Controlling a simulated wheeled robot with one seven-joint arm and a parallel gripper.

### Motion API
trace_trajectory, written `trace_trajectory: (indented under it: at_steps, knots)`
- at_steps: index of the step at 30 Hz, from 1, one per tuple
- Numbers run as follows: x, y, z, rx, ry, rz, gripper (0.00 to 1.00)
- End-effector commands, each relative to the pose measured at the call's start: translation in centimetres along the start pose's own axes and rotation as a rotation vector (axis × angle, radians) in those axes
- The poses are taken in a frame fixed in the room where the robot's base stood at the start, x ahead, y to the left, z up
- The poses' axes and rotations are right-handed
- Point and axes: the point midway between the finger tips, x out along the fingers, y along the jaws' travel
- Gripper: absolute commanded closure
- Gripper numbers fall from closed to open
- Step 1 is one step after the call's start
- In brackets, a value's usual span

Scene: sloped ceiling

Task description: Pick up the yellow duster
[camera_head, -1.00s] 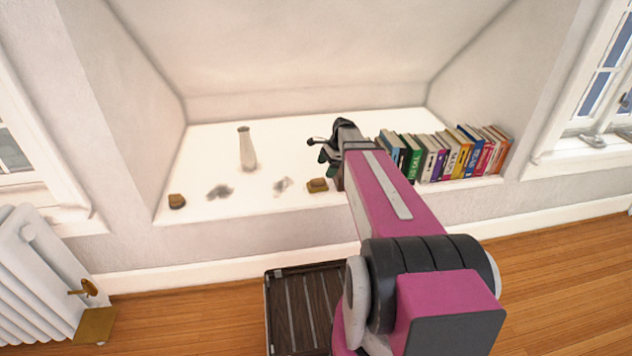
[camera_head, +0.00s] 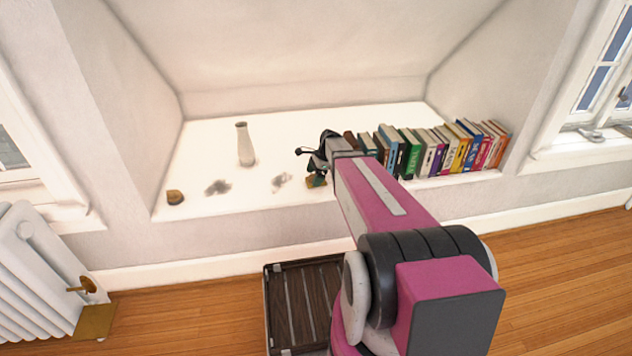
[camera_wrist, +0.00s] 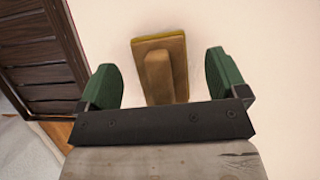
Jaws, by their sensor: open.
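The duster (camera_wrist: 178,58), a tan-brown block with a raised handle and a yellow edge, lies on the white ledge between my fingers in the wrist view. In the head view the duster (camera_head: 317,181) is small and partly hidden by my gripper (camera_head: 312,163). My gripper (camera_wrist: 161,70) is open, with one green finger on each side of the duster and a visible gap on both sides. I cannot tell the exact height above it.
Two grey smudges (camera_head: 217,187) and a white vase (camera_head: 245,145) are nearby. A row of books (camera_head: 440,150) stands close on the right. A dark slatted crate (camera_head: 304,295) is on the floor below.

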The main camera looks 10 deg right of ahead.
Motion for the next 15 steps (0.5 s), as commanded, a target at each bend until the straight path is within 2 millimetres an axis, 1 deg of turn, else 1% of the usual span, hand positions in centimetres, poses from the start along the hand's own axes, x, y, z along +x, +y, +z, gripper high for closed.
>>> trace_trajectory:
  at_steps: [1, 3, 6, 11, 12, 14, 15]
  knots:
    - [0.85, 0.01, -0.10, 0.001, 0.000, 0.003, 0.08]
    - [1.53, 0.03, -0.11, 0.001, 0.000, 0.002, 0.08]
    - [1.84, 0.02, -0.11, 0.001, 0.000, 0.000, 0.08]
    - [1.80, 0.04, -0.10, 0.000, 0.000, 0.000, 0.08]
    - [1.80, 0.05, -0.10, 0.000, 0.000, 0.000, 0.22]
    - [1.80, 0.05, -0.10, 0.000, 0.000, 0.000, 0.41]
    - [1.80, 0.05, -0.10, 0.000, 0.000, 0.000, 0.54]
